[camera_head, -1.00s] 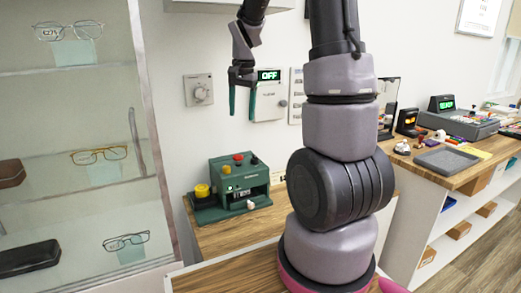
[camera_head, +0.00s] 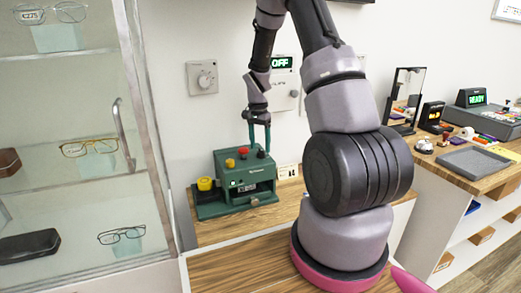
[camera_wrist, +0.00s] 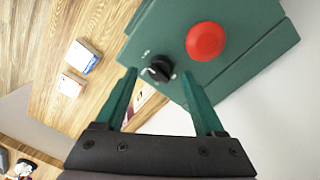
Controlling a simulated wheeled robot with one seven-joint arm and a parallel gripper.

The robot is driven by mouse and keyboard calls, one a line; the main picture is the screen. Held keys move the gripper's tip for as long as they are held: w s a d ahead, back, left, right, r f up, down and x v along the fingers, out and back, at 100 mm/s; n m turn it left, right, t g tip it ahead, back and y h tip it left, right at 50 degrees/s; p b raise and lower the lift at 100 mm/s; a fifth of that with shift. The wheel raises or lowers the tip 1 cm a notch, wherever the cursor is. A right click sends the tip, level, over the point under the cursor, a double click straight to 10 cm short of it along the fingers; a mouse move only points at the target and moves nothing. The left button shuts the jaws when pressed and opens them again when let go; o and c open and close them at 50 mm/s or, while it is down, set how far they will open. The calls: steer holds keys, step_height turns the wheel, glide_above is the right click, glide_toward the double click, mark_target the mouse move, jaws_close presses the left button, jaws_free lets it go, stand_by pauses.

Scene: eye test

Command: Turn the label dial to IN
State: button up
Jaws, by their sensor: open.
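A green machine (camera_head: 238,190) stands on the wooden counter. On its top is a small black dial (camera_wrist: 159,68), beside a red button (camera_wrist: 205,41). Faint marks show near the dial in the wrist view, too small to read. My gripper (camera_head: 260,146) is open and points down over the top of the machine at the dial. In the wrist view the dial lies between the tips of my two green fingers (camera_wrist: 159,76). I cannot tell whether they touch it.
A yellow knob (camera_head: 205,184) is at the machine's left end. Small cards (camera_head: 288,170) lie right of it. On the wall are a grey dial plate (camera_head: 202,77) and an OFF display (camera_head: 282,62). A glass cabinet (camera_head: 120,130) stands left.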

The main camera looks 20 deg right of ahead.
steer(key=shift+s+f, duration=0.1)
steer(key=shift+f, duration=1.05)
jaws_close()
